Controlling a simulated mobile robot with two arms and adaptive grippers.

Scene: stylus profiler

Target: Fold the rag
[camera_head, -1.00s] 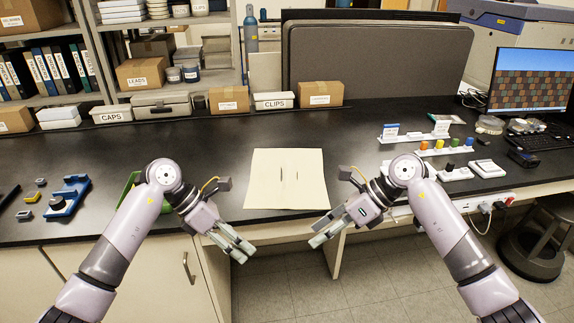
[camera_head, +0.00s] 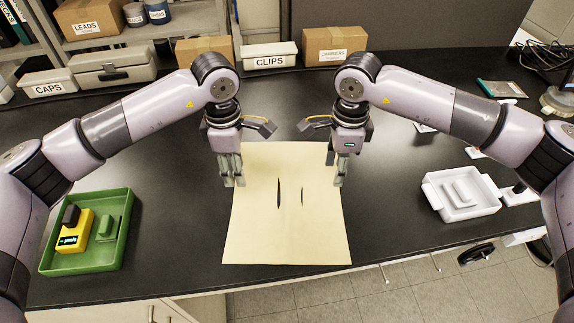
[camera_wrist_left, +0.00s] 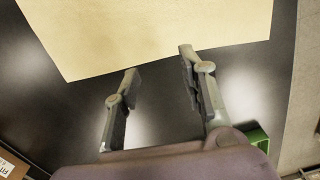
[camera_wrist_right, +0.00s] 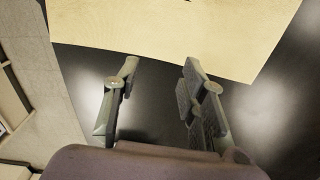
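The rag is a pale yellow, flat, roughly rectangular sheet (camera_head: 288,235) on the black bench, with two dark slit-like marks near its middle. Its near edge lies close to the bench's front edge. My left gripper (camera_head: 234,184) points down at its left side, towards the far end. My right gripper (camera_head: 340,184) points down at its right side, level with the left one. In the left wrist view the open, empty left fingers (camera_wrist_left: 160,80) are apart beside the rag's edge (camera_wrist_left: 150,30). In the right wrist view the open, empty right fingers (camera_wrist_right: 160,72) are beside the rag (camera_wrist_right: 180,30).
A green tray (camera_head: 122,240) with a yellow device (camera_head: 75,232) stands at the left. A white tray (camera_head: 432,190) stands at the right. Boxes, including the CLIPS box (camera_head: 269,56), line the back. Bare black bench lies on both sides of the rag.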

